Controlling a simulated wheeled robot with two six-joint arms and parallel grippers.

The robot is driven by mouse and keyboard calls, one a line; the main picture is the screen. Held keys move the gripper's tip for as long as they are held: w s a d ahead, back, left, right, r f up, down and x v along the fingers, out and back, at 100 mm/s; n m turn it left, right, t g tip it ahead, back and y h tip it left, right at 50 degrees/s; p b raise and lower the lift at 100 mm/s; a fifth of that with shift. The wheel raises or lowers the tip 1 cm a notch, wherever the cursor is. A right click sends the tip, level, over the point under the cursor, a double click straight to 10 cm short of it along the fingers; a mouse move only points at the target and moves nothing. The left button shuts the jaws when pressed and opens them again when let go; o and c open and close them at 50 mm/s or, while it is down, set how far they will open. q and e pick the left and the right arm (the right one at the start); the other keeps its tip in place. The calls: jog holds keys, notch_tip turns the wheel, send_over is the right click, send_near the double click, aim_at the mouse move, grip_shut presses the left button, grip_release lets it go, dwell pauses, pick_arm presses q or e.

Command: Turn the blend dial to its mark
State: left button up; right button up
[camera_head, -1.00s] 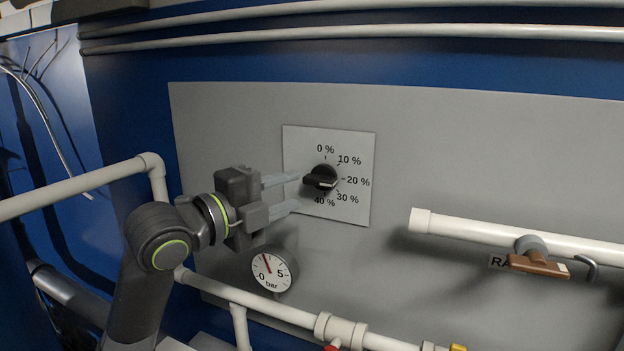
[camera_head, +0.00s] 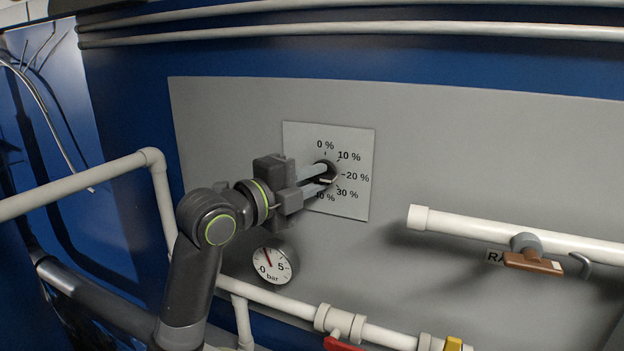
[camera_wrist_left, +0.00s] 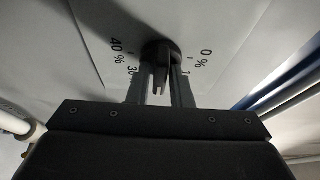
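The blend dial (camera_head: 329,180) is a black knob on a pale square plate (camera_head: 356,205) marked from 0 % to 40 %. My left gripper (camera_head: 329,174) reaches it from the left, one finger above and one below the knob's grip bar. The fingers are close together and look shut on the bar. The left wrist view also shows the dial (camera_wrist_left: 161,52) with its bar between the two fingers. The fingers hide part of the knob and part of the 40 % label, so I cannot tell exactly where the dial points. My right gripper is not in view.
A round pressure gauge (camera_head: 272,266) sits below my left gripper. White pipes (camera_head: 272,303) run under the panel, with a red handle (camera_head: 343,344). A pipe with a brown valve handle (camera_head: 533,263) is at the right. The grey panel (camera_head: 450,150) right of the plate is clear.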

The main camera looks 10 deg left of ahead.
pick_arm(q)
grip_shut()
jog(key=shift+f, duration=0.1)
